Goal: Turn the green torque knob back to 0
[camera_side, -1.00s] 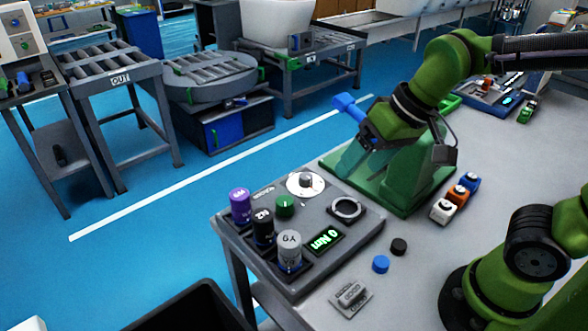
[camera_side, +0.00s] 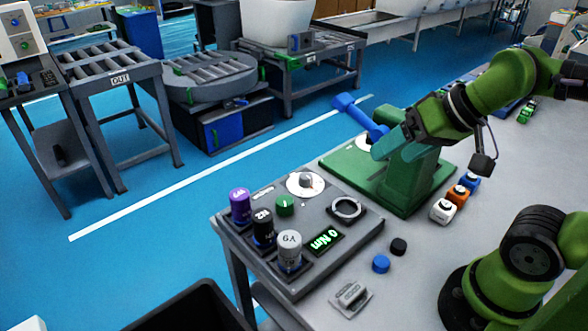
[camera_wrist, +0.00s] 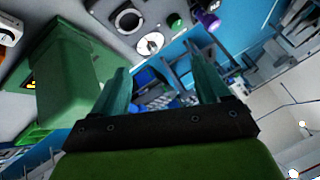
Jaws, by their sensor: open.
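A small green knob (camera_side: 285,205) stands on the grey panel (camera_side: 335,265), between a purple-capped container and a white dial (camera_side: 306,183) with a grey centre knob. The panel's green-lit display (camera_side: 326,240) appears to read 0 Nm. In the wrist view, the green knob (camera_wrist: 175,20) and the white dial (camera_wrist: 150,44) lie beyond my fingers. My gripper (camera_side: 384,144) is open, with teal fingers, close to the green stand (camera_side: 408,178) and its blue lever (camera_side: 360,118). It is well apart from the knob. Both fingers show in the wrist view (camera_wrist: 160,82), with nothing between them.
A purple container (camera_side: 240,205), a black one (camera_side: 263,227) and a grey one (camera_side: 289,250) stand on the panel's left. A metal ring (camera_side: 346,208) sits right of the dial. Blue (camera_side: 380,264) and black (camera_side: 398,246) caps lie on the table, with small blocks (camera_side: 456,196) farther right.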

